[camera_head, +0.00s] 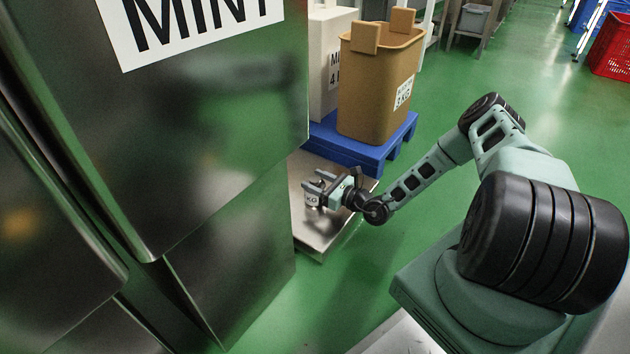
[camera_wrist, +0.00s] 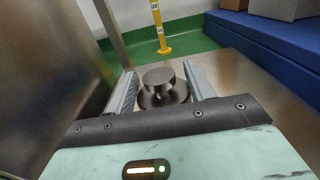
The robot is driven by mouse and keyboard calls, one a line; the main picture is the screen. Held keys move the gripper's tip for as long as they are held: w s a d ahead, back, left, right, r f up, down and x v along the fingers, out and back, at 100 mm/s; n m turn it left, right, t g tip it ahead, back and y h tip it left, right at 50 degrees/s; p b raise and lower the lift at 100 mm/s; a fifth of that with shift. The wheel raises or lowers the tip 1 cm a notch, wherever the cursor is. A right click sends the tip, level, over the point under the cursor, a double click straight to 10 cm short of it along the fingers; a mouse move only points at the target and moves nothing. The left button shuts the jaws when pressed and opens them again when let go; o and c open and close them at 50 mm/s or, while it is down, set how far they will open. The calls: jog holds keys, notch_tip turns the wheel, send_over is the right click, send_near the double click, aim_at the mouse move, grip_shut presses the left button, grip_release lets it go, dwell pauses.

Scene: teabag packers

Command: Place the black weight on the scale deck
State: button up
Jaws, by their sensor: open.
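The black weight (camera_wrist: 166,97), a dark round body with a knob on top, is between the two fingers of my gripper (camera_wrist: 158,70) in the wrist view. The fingers are spread, with a gap visible on both sides of the knob. In the head view my gripper (camera_head: 321,182) is low over the steel scale deck (camera_head: 322,235).
A tall steel cabinet (camera_head: 220,130) marked MINT stands close on the left of the deck. Behind the deck a blue pallet (camera_head: 365,152) carries a brown bin (camera_head: 370,95) and a white container (camera_head: 322,60). A yellow post (camera_wrist: 157,25) stands beyond. Green floor to the right is open.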

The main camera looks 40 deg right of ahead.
jog(key=p+v, duration=0.5)
jog(key=v, duration=0.5)
jog(key=shift+s+d+r, duration=0.1)
jog(key=shift+s+r, duration=0.05)
jog(key=shift+s, duration=0.1)
jog(key=shift+s+d, duration=0.1)
jog(key=shift+s, duration=0.3)
